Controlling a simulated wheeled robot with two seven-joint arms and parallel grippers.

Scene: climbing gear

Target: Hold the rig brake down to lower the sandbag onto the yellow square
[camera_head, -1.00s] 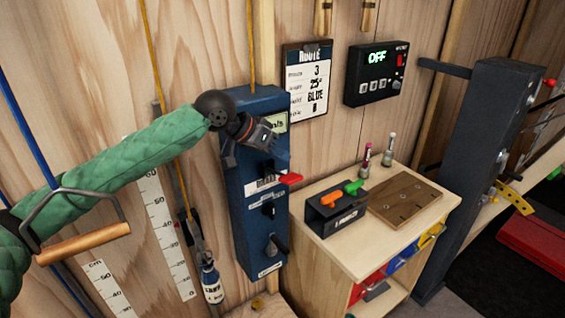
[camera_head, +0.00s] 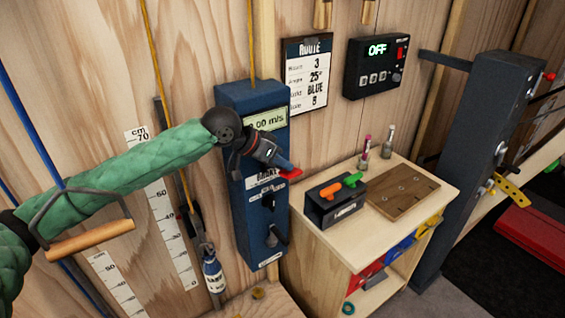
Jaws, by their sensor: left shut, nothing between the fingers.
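The rig is a tall blue box (camera_head: 238,215) on the wooden wall, with a display (camera_head: 268,121) that seems to read 0.00 m/s. Its red brake lever (camera_head: 291,173) sticks out to the right beside a BRAKE label. My left gripper (camera_head: 284,165) is shut and empty, its tips right at the top of the red lever; I cannot tell whether they touch. No yellow square shows clearly. My right gripper is out of view.
A wooden cabinet (camera_head: 323,240) right of the rig carries a black block (camera_head: 334,207) with orange and green handles, and a drilled board (camera_head: 401,191). A wooden-handled bar (camera_head: 90,240) hangs at left.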

